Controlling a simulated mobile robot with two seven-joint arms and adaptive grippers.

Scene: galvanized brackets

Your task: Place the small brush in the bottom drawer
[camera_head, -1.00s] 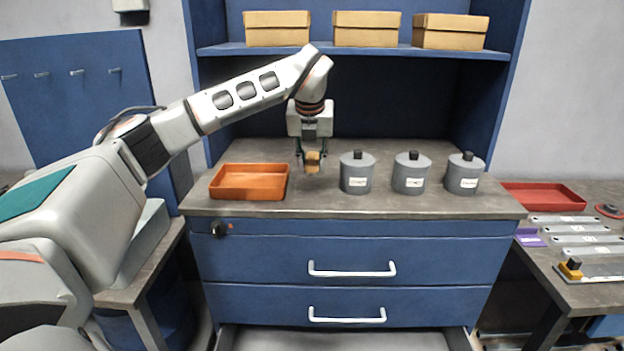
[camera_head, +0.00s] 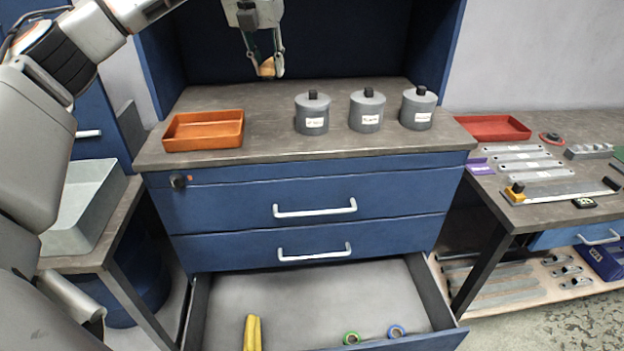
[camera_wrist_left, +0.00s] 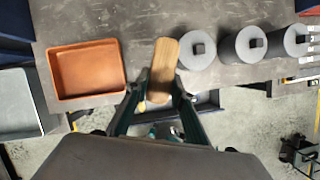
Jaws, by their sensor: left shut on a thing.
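My left gripper (camera_head: 265,69) is shut on the small brush (camera_head: 267,67), whose tan wooden body shows between the fingertips. It holds the brush above the worktop, between the orange tray and the grey canisters. In the left wrist view the brush (camera_wrist_left: 162,71) is a long wooden block between the fingers of the left gripper (camera_wrist_left: 158,92). The bottom drawer (camera_head: 300,296) is pulled open below the two closed drawers. My right gripper is not in view.
An orange tray (camera_head: 204,146) stands at the worktop's left. Several grey canisters (camera_head: 312,115) stand in a row to the right of the brush. A side bench on the right holds a red tray (camera_head: 493,137) and metal brackets (camera_head: 540,176). The open drawer has bare floor in its middle.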

